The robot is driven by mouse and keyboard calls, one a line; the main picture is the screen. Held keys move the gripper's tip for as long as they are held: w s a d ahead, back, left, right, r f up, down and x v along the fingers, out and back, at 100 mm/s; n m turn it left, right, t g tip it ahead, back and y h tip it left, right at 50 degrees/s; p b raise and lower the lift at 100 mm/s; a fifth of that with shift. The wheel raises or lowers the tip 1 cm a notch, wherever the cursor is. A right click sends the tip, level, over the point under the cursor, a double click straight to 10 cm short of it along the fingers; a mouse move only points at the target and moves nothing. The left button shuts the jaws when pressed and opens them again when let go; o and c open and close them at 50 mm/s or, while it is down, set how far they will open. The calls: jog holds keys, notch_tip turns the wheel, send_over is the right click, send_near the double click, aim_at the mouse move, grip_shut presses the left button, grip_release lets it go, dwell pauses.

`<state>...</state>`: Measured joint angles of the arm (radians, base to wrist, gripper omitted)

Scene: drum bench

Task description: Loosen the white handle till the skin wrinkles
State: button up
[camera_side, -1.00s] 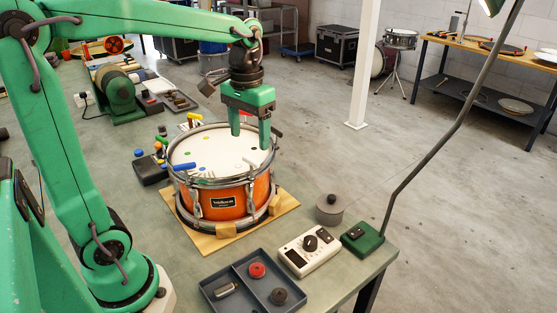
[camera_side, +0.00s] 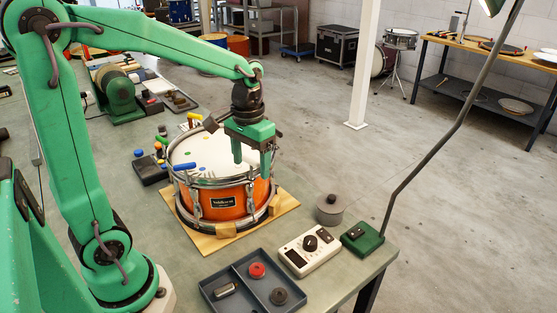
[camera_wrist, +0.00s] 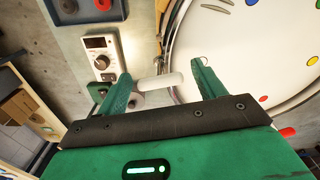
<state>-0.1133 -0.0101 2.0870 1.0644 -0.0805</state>
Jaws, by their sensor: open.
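The drum (camera_side: 222,192) has an orange shell and a metal rim, with a white skin (camera_side: 205,152) marked by coloured dots. The white handle (camera_wrist: 162,82) sticks out from the drum's edge in the wrist view. It lies between the two fingers of my open gripper (camera_wrist: 162,85), with space showing on both sides. In the side view my gripper (camera_side: 252,160) is low over the drum's right edge; I cannot make out the white handle there.
A blue handle (camera_side: 184,166) and a yellow handle (camera_side: 194,115) are on the rim. A grey pot (camera_side: 329,209), a white dial box (camera_side: 309,250), a green box (camera_side: 362,238) and a divided tray (camera_side: 240,291) stand in front and to the right. The drum sits on a wooden board (camera_side: 205,243).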

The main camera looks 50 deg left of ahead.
jog(key=c, duration=1)
jog(key=shift+n, duration=0.3)
jog(key=shift+o, duration=0.2)
jog(key=n, duration=0.9)
jog(key=shift+c, duration=0.2)
jog(key=shift+o, duration=0.2)
jog(key=o, duration=1)
jog(key=shift+c, duration=0.2)
